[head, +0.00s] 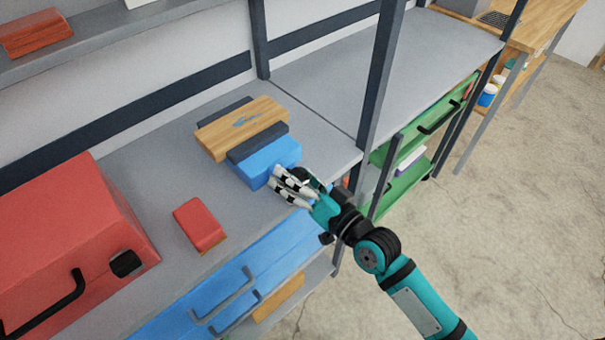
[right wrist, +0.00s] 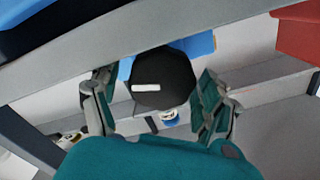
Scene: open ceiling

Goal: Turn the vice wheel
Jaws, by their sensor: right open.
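The vice sits on the grey bench with a blue body (head: 265,160), dark jaws and a wooden block (head: 242,127) on top. My right gripper (head: 277,180) is at the front of the blue body, its fingers pointing at it. In the right wrist view a dark, many-sided vice wheel (right wrist: 163,82) with a white bar mark lies between the spread fingers of the right gripper (right wrist: 155,90). Gaps show on both sides, so the fingers do not appear to grip it. In the head view the wheel is hidden behind the gripper. My left gripper is out of view.
A red toolbox (head: 70,235) and a small red block (head: 199,225) stand on the bench at left. A blue drawer front with handles (head: 215,285) lies below the bench edge. A dark upright post (head: 380,75) rises behind my right gripper.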

